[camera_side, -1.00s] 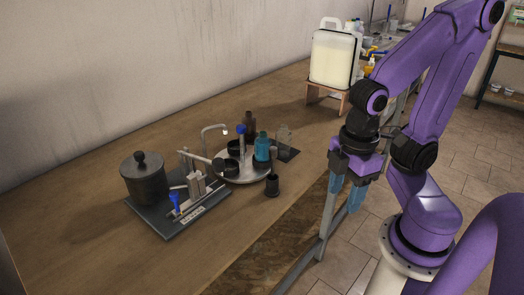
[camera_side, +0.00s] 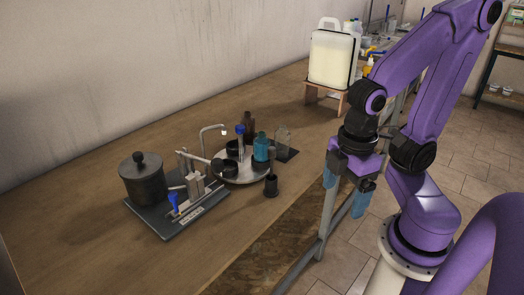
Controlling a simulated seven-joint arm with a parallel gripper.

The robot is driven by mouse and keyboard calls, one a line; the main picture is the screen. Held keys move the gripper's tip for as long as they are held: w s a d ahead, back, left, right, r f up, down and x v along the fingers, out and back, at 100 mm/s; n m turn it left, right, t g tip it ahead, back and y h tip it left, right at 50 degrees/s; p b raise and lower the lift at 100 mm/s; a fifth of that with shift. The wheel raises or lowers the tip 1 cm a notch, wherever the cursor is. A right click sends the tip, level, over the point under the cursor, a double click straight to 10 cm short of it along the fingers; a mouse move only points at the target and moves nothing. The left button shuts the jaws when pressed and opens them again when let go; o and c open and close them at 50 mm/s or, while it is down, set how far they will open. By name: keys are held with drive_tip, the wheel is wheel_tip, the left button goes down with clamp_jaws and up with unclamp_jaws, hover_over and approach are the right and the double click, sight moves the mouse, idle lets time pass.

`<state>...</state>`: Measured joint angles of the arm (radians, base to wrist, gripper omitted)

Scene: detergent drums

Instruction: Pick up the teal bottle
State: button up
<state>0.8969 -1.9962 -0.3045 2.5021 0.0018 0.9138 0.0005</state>
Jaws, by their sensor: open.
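The teal bottle (camera_side: 261,148) stands upright on a round metal tray (camera_side: 240,178), near the tray's right side. My gripper (camera_side: 344,204) points down with its blue fingers apart, empty. It is to the right of the bottle and well apart from it, by the table's front edge.
A brown bottle (camera_side: 249,126) stands behind the teal one. A blue-topped item (camera_side: 240,134) and dark cups share the tray. A black cup (camera_side: 271,186) stands in front. A lidded dark pot (camera_side: 142,178) is at left. A large pale jug (camera_side: 331,57) is at the back.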

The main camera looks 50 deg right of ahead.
wheel_tip(320, 180, up, 5)
drive_tip(key=w+a+f+m+t+y, duration=0.2)
drive_tip(key=w+m+t, duration=0.15)
drive_tip(key=w, duration=0.65)
drive_tip(key=r+m+t+h, duration=0.2)
drive_tip(key=m+t, duration=0.7)
drive_tip(key=t, duration=0.1)
hover_over(262, 150)
drive_tip(key=s+d, duration=0.3)
drive_tip(key=f, duration=1.7)
drive_tip(key=shift+w+a, duration=0.2)
drive_tip(key=shift+a, duration=0.2)
drive_tip(key=shift+x, duration=2.4)
